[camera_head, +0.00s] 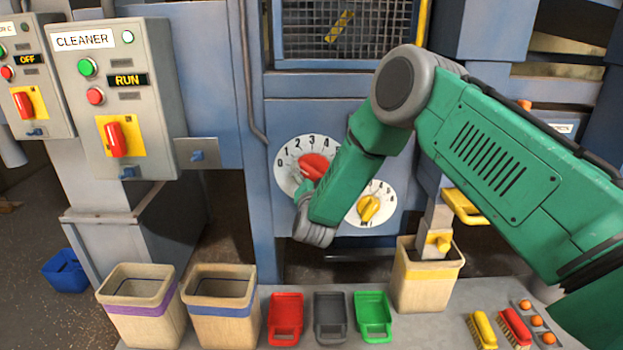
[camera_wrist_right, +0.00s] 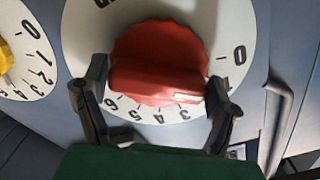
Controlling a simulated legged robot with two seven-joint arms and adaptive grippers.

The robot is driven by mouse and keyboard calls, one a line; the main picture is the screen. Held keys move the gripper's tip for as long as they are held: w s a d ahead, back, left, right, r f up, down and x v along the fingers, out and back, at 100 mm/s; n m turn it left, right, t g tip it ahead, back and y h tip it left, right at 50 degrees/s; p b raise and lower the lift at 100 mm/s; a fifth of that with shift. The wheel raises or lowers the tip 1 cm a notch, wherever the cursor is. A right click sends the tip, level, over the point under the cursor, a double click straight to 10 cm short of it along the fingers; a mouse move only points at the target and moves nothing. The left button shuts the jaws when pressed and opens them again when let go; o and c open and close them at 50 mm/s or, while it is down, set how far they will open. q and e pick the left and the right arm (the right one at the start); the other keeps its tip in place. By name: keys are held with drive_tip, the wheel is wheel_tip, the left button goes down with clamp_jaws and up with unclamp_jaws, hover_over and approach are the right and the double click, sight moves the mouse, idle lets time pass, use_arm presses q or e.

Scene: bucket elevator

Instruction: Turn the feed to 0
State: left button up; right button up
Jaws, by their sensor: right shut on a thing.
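A large white dial (camera_head: 285,172) with a red knob (camera_head: 317,160) is on the blue machine front. Its printed numbers run from 0 at the left over the top. In the right wrist view the red knob (camera_wrist_right: 160,52) fills the middle of the dial (camera_wrist_right: 225,25). My right gripper (camera_wrist_right: 157,85) is shut on the knob, a finger at each end of its raised bar. A white mark on the bar points roughly towards the hidden 2, between 1 and 3. In the head view my green right arm hides the dial's right part. My left gripper is out of view.
A smaller white dial with a yellow knob (camera_head: 369,208) is just right of the red one. A CLEANER box (camera_head: 118,100) showing RUN is at left. Tan bins (camera_head: 143,318) and small red, grey and green trays (camera_head: 373,312) stand below.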

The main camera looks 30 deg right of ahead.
drive_tip(key=n+p, duration=0.1)
drive_tip(key=n, duration=0.1)
drive_tip(key=shift+s+a+f+n, duration=0.1)
drive_tip(key=shift+n, duration=0.3)
drive_tip(key=shift+f+n+p, duration=0.15)
drive_tip(key=shift+n+p, duration=0.2)
drive_tip(key=shift+n, duration=0.65)
drive_tip(key=shift+d, duration=0.2)
drive_tip(key=o, duration=1.1)
